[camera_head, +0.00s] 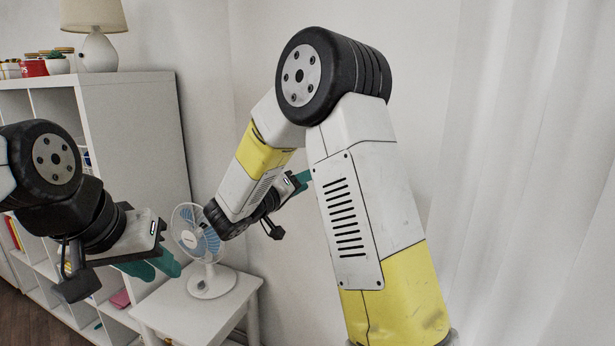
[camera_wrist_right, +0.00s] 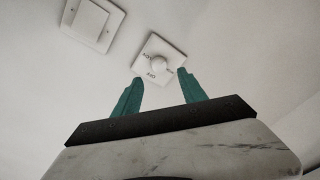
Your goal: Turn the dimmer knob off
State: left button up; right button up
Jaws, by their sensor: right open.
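The dimmer knob (camera_wrist_right: 159,62) is a small round white knob on a square white plate (camera_wrist_right: 151,46) with dark markings, on the wall in the right wrist view. My right gripper (camera_wrist_right: 158,78) is open, with its two green fingers pointing at the plate. The knob lies between and just beyond the fingertips; I cannot tell whether they touch the plate. In the head view my right gripper (camera_head: 303,178) is mostly hidden behind its own arm, and the knob is not visible. My left gripper (camera_head: 160,265) shows green fingers at the left, away from the wall; no held object shows.
A white rocker switch (camera_wrist_right: 93,22) is on the wall beside the dimmer plate. A white fan (camera_head: 205,250) stands on a small white table (camera_head: 195,305) below my right forearm. A white shelf (camera_head: 135,125) with a lamp (camera_head: 97,40) stands at the left. A white curtain (camera_head: 540,180) hangs at the right.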

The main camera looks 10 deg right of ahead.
jog(key=x, duration=0.6)
jog(key=shift+s, duration=0.1)
grip_shut()
